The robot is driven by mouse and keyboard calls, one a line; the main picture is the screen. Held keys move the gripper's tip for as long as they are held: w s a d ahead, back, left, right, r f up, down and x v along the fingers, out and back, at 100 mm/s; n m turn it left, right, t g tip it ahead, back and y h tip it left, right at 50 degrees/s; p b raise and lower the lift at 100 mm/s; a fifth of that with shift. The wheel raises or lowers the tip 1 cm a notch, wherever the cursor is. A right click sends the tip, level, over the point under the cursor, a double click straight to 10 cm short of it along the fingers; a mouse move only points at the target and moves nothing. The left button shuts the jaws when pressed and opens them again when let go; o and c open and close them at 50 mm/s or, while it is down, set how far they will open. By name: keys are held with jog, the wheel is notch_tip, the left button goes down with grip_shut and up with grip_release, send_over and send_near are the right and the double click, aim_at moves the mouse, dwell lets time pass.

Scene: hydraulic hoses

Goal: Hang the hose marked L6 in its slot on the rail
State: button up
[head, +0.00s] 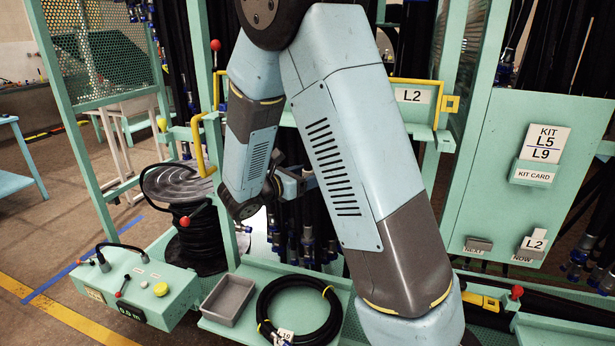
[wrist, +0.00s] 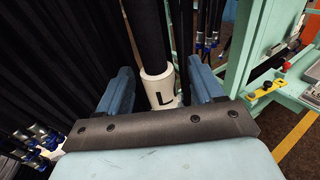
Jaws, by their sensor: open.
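My gripper (head: 300,184) is open in front of the hanging black hoses, partly hidden by my arm in the head view. In the wrist view its two blue fingers (wrist: 161,86) stand on either side of a black hose (wrist: 147,35) with a white sleeve (wrist: 158,86). An "L" shows on the sleeve; any digit after it is hidden by my gripper, so I cannot tell whether this is L6. I cannot tell whether the fingers touch it. The green rail (head: 446,137) carries a plate marked L2 (head: 409,96). No L6 mark is readable.
A coiled black hose (head: 262,304) with a tag lies on the green shelf beside a grey tray (head: 228,299). A control box (head: 137,287) stands at lower left. The panel at right holds a card reading KIT L5 L9 (head: 543,142) and an L2 card (head: 535,241) at NOW.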

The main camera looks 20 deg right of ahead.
jog(key=f+v, duration=0.1)
jog(key=v, duration=1.2)
jog(key=shift+a+r, duration=0.3)
jog(key=shift+r, duration=0.2)
jog(key=shift+s, duration=0.15)
jog(key=s+d+r+m+g+y, duration=0.2)
jog(key=s+d+m+g+y, duration=0.1)
jog(key=s+d+m, duration=0.3)
jog(key=s+d+r+m+g+y, duration=0.3)
jog(key=s+d+m+g, duration=0.15)
jog(key=s+d, duration=0.2)
jog(key=s+r+m+t+y, duration=0.6)
jog(key=s+m+y, duration=0.3)
jog(key=m, duration=0.3)
jog(key=shift+s+y, duration=0.3)
jog(key=shift+s, duration=0.2)
